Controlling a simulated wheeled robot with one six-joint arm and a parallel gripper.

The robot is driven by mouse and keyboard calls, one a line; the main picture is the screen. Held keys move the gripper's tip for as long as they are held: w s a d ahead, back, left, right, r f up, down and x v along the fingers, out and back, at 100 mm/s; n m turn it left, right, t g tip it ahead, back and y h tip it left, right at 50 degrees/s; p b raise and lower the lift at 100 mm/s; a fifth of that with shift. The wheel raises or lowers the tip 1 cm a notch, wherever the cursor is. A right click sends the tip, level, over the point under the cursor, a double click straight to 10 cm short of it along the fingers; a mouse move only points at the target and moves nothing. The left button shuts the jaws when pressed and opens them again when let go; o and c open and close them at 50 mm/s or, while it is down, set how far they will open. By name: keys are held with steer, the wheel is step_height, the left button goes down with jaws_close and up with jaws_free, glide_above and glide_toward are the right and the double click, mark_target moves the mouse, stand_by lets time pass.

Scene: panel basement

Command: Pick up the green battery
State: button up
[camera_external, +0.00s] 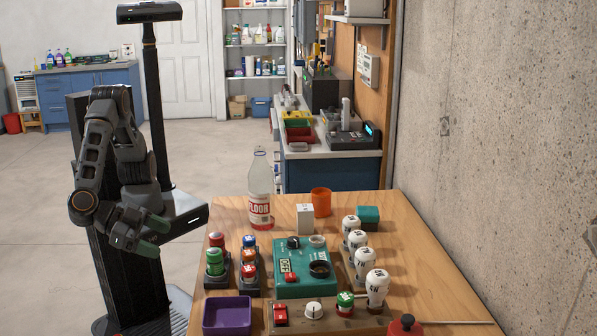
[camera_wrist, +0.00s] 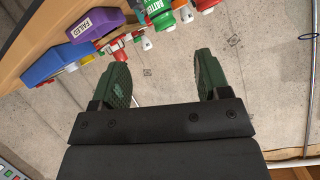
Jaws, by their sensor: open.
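A green battery (camera_external: 214,262) stands upright in a dark holder near the left edge of the wooden table, in front of a red one. In the wrist view, a green cylinder with white lettering (camera_wrist: 157,8) shows at the top edge, partly cut off; I cannot tell for certain that it is the same battery. My gripper (camera_external: 152,236) is left of the table, apart from the battery. In the wrist view its green fingers (camera_wrist: 163,78) are spread wide with nothing between them.
A purple tray (camera_external: 227,315) stands at the table's near left, and a second dark holder with coloured cylinders (camera_external: 249,262) is beside the battery. A teal box (camera_external: 303,277), a clear bottle (camera_external: 260,190) and several white bulbs (camera_external: 376,285) crowd the table. A concrete wall (camera_external: 500,130) bounds the right.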

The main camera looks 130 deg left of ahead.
mark_target(210, 251)
steer(key=w+a+n, duration=0.1)
steer(key=w+a+f+n+p, duration=0.1)
steer(key=w+a, duration=0.1)
steer(key=w+a+n, duration=0.1)
steer(key=w+a, duration=0.1)
steer(key=shift+w+f+n+t+p, duration=0.25)
steer(key=shift+n+t+p, duration=0.05)
steer(key=shift+p, duration=0.1)
steer(key=shift+p+x, duration=1.3)
steer(key=shift+x, duration=1.9)
steer(key=shift+s+f, duration=0.1)
steer(key=shift+c, duration=0.5)
steer(key=c, duration=1)
